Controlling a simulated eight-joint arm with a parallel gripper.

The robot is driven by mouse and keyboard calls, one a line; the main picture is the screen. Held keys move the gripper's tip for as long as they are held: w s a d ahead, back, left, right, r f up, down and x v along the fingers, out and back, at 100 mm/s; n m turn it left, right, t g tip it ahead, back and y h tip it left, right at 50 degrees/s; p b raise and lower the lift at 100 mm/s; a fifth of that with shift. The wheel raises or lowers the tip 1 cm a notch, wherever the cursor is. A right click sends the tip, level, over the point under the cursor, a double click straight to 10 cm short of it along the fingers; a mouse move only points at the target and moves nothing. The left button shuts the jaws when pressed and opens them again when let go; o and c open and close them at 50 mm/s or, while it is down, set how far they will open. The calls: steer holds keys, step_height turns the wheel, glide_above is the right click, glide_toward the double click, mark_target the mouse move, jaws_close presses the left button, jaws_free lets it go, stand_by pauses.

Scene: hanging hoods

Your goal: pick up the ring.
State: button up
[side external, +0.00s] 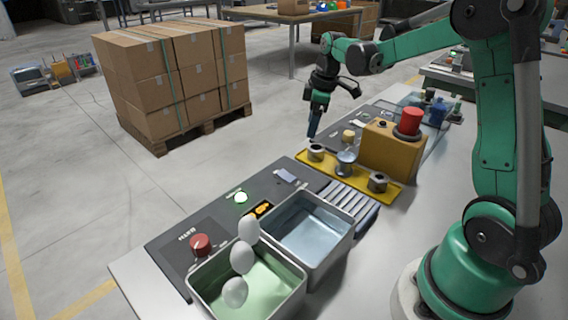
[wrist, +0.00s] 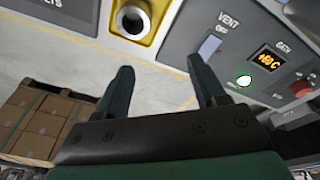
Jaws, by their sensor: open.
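A yellow tray (side external: 330,172) on the bench holds several small metal pieces. One round grey ring-like piece (side external: 316,152) is at its far left end, a cup-like piece (side external: 346,163) is in the middle, and another hollow round piece (side external: 378,182) is near the right end. I cannot tell for sure which is the ring. In the wrist view a metal ring with a dark hole (wrist: 133,20) sits on yellow, beyond the fingertips. My gripper (side external: 313,130) points down close beside the far left end of the tray. In the wrist view its fingers (wrist: 160,72) are apart with nothing between them.
A yellow block (side external: 390,150) with a red cylinder (side external: 409,121) stands behind the tray. A grey control panel (side external: 215,225), a blue-lined bin (side external: 318,228) and a green-lined bin (side external: 262,285) with white egg-shaped items (side external: 242,257) are nearer. Boxes (side external: 160,70) stand on the floor.

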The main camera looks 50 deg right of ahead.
mark_target(316, 147)
steer(key=shift+n+g+y, duration=0.3)
steer(key=shift+n+y, duration=0.1)
steer(key=shift+n, duration=0.4)
steer(key=d+f, duration=0.1)
steer(key=d, duration=0.1)
steer(key=d+f, duration=0.2)
steer(key=shift+w+f, duration=0.2)
steer(key=shift+f, duration=0.4)
steer(key=shift+w+a+f, duration=0.15)
steer(key=shift+f, duration=1.15)
steer(key=shift+w+a+f, duration=0.1)
steer(key=shift+w+f, duration=0.05)
steer(key=shift+f, duration=1.1)
steer(key=c, duration=1)
